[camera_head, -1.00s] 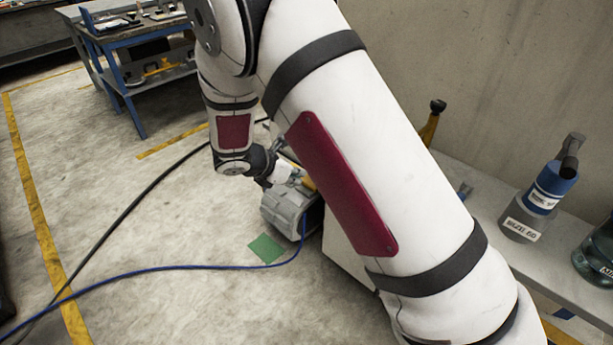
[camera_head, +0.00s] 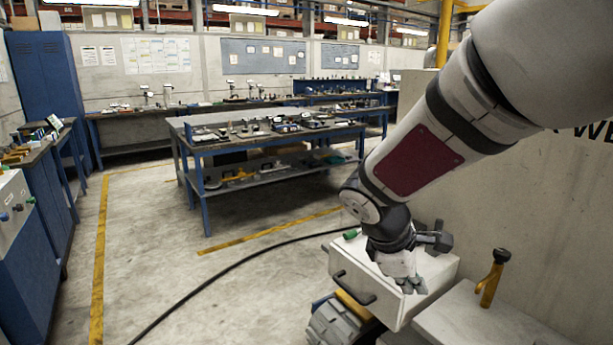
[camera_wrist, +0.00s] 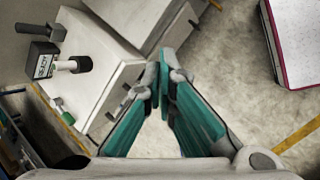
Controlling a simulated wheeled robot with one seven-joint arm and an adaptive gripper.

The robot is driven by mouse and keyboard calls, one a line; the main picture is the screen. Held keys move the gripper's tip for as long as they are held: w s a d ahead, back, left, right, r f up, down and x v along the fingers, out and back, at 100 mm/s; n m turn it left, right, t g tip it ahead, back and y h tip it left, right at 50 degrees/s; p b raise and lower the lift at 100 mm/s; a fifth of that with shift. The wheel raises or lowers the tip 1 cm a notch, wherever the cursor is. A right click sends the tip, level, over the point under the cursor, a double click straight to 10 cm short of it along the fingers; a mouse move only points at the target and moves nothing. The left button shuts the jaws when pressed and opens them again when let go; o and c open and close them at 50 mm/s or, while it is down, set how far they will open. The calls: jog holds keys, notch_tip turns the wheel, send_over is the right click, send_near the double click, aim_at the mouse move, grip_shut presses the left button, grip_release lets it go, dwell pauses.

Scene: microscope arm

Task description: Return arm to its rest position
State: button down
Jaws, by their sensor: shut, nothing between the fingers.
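My arm crosses the right side of the head view from the upper right. My gripper (camera_head: 412,287) hangs down in front of or over a white cabinet (camera_head: 367,268) with a dark handle; whether it touches the cabinet is unclear. In the wrist view the teal-sided fingers (camera_wrist: 164,84) meet at their tips with nothing between them. The white cabinet also shows there, left of the fingers (camera_wrist: 88,82). No microscope can be made out clearly near the gripper.
A yellow item with a black top (camera_head: 492,278) stands on a ledge at right. A grey machine (camera_head: 335,325) is below. Blue benches (camera_head: 270,140) stand farther back. Open floor (camera_head: 190,270) lies left, crossed by a black cable.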

jog(key=s+r+m+y+p, duration=0.1)
jog(key=s+r+m, duration=0.3)
jog(key=s, duration=0.4)
jog(key=s+r+m+t+y+p, duration=0.1)
jog(key=s+r+m+y+p, duration=0.1)
jog(key=s+r+m, duration=0.3)
jog(key=s+r+m+y+p, duration=0.2)
jog(key=s+r, duration=0.4)
jog(key=s, duration=0.7)
jog(key=shift+m+t+p, duration=0.3)
jog(key=shift+m+p, duration=0.4)
jog(key=shift+m, duration=0.5)
